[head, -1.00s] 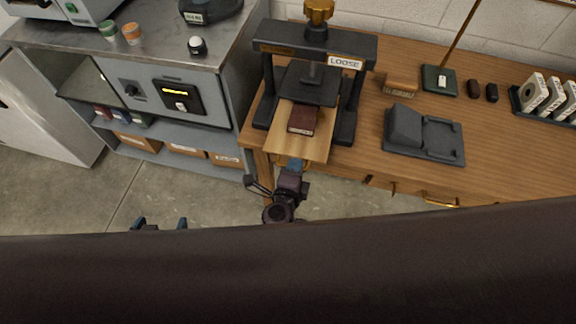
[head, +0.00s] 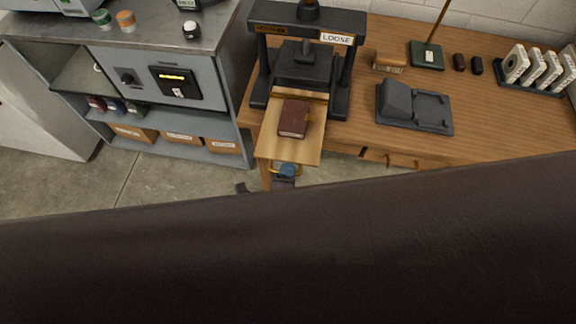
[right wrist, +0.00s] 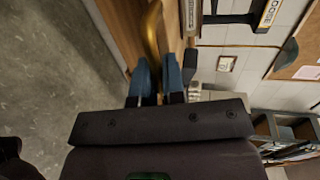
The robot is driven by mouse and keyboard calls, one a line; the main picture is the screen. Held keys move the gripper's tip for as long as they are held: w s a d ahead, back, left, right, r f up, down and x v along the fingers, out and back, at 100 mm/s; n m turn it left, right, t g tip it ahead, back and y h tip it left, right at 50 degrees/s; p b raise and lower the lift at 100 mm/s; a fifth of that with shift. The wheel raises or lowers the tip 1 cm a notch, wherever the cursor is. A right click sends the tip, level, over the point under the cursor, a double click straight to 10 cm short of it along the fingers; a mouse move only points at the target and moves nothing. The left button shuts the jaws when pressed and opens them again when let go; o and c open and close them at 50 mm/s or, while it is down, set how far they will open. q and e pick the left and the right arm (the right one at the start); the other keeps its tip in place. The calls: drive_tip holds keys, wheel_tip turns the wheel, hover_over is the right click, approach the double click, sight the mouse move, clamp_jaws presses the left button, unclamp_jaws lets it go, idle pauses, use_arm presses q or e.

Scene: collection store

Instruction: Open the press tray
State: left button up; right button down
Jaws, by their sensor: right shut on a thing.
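The press (head: 350,75) stands on the wooden bench with a label reading LOOSE. Its wooden tray (head: 270,148) sticks out toward me past the bench's front edge, with a dark red book (head: 293,118) lying on it. My right gripper (head: 286,172) is at the brass handle (head: 272,170) on the tray's front. In the right wrist view its blue fingers (right wrist: 160,78) are shut on the curved brass handle (right wrist: 152,35). Much of the right hand is hidden by a dark part across the bottom of the head view. My left gripper is not in view.
A grey cabinet (head: 130,60) with open shelves stands left of the bench. On the bench, right of the press, are a dark cradle-like block (head: 415,108), a green-based stand (head: 427,57) and a rack (head: 532,78). Bare floor (head: 190,180) lies left of the tray.

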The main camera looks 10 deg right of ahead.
drive_tip(key=shift+s, duration=0.2)
drive_tip(key=c, duration=1.2)
unclamp_jaws()
drive_tip(key=shift+c, duration=0.2)
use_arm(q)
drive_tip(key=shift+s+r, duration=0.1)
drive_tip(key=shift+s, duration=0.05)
use_arm(e)
drive_tip(key=shift+a, duration=0.1)
